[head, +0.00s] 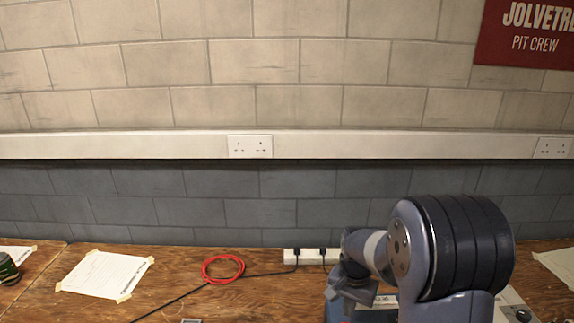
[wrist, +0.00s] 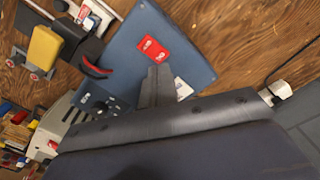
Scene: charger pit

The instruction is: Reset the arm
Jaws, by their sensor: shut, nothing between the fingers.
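My gripper (wrist: 158,72) shows in the wrist view with its two dark fingers closed together and nothing between them. Its fingertips lie over a blue panel (wrist: 185,38) with a red label (wrist: 152,48); I cannot tell the height between them. In the head view my arm is folded at the lower right, above the wooden bench (head: 190,265). The fingertips are not clear there.
A red cable coil (head: 223,268), a white power strip (head: 305,256) with black plugs and a taped paper sheet (head: 105,275) lie on the bench. In the wrist view a yellow block (wrist: 45,45) and a red-and-black curved part (wrist: 97,68) are left of the panel.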

